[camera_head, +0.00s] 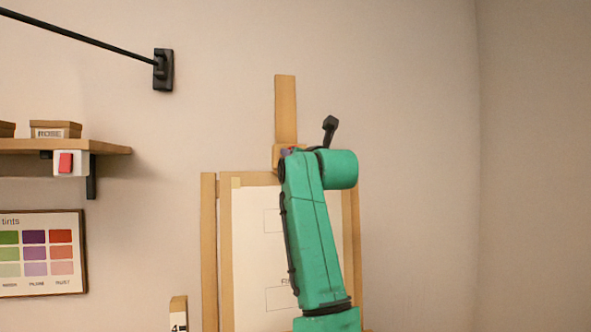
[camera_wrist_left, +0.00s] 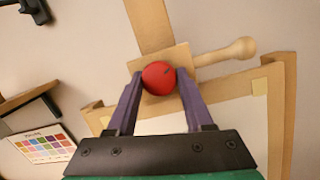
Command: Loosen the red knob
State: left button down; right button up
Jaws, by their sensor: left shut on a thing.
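The red knob (camera_wrist_left: 158,79) sits on a wooden block (camera_wrist_left: 180,58) on the easel's upright post (camera_wrist_left: 150,25). In the left wrist view my left gripper (camera_wrist_left: 160,75) has its two purple fingers on either side of the knob, shut on it. In the head view my green arm covers most of the gripper and the knob, with only a small bit of red showing at the block beside the post (camera_head: 286,110). My right gripper is in neither view.
A wooden handle (camera_wrist_left: 235,50) sticks out right of the block. The easel frame (camera_head: 209,250) holds a white sheet (camera_head: 250,235). At left are a shelf (camera_head: 110,147) with boxes, a red switch (camera_head: 66,163) and a tint chart (camera_head: 40,254). The wall at right is clear.

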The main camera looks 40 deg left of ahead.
pick_arm(q)
jog(key=shift+s+m+t+h+b, duration=0.1)
jog(key=shift+m+t+h+b, duration=0.35)
jog(key=shift+m+b, duration=1.05)
jog(key=shift+m+t+h+b, duration=0.4)
jog(key=shift+m+b, duration=0.3)
jog(key=shift+m, duration=1.5)
jog(key=shift+c, duration=1.5)
grip_release()
jog(key=shift+d, duration=0.2)
